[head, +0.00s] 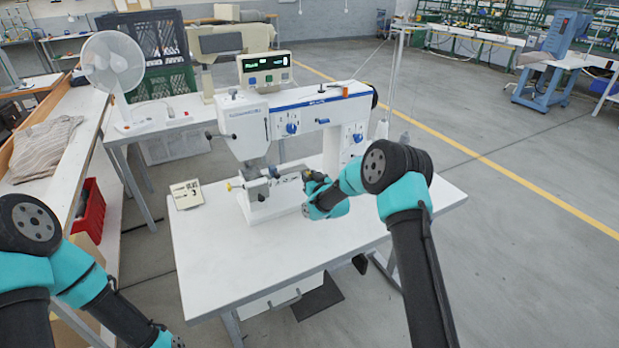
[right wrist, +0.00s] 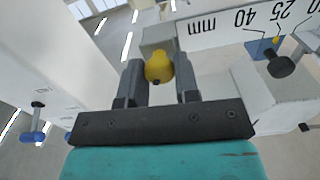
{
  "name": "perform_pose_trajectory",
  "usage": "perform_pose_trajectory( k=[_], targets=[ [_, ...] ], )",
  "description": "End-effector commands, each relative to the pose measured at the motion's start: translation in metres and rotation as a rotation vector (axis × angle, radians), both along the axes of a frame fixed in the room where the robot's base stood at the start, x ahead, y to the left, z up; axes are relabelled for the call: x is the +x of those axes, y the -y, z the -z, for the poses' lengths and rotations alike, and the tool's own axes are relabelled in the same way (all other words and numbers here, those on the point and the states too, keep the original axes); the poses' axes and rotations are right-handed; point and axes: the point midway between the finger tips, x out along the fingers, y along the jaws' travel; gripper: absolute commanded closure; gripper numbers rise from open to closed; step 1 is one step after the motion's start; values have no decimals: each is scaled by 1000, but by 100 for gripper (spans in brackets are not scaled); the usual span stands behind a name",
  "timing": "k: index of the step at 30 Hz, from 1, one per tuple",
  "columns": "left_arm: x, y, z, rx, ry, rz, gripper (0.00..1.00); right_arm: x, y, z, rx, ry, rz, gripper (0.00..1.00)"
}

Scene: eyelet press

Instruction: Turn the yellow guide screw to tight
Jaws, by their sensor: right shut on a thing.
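The yellow guide screw (right wrist: 158,67) shows in the right wrist view as a round knob between the two dark fingers of my right gripper (right wrist: 159,82). The gripper is shut on it. Its turning position cannot be read. In the head view, my right gripper (head: 312,182) is at the right side of the press's lower work area, and the screw there is mostly hidden by the gripper. The white press (head: 258,128) stands on the white table. Of my left arm only the links show at lower left; its fingers are out of the frame.
A mm scale (right wrist: 235,22) and a black knob (right wrist: 284,65) are close to the right finger. Another small yellow part (head: 229,186) is at the press's left.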

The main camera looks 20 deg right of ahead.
Motion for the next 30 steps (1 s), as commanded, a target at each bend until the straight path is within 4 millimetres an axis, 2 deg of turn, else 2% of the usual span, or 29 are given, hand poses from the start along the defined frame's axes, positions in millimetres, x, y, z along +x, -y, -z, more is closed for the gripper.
perform_pose_trajectory(
  k=[11,30],
  targets=[
    [0,0,0,0,0,0,52,0,1,0,260,-54,0,94],
    [0,0,0,0,0,0,52,0,2,1,855,-175,0,94]
  ],
)
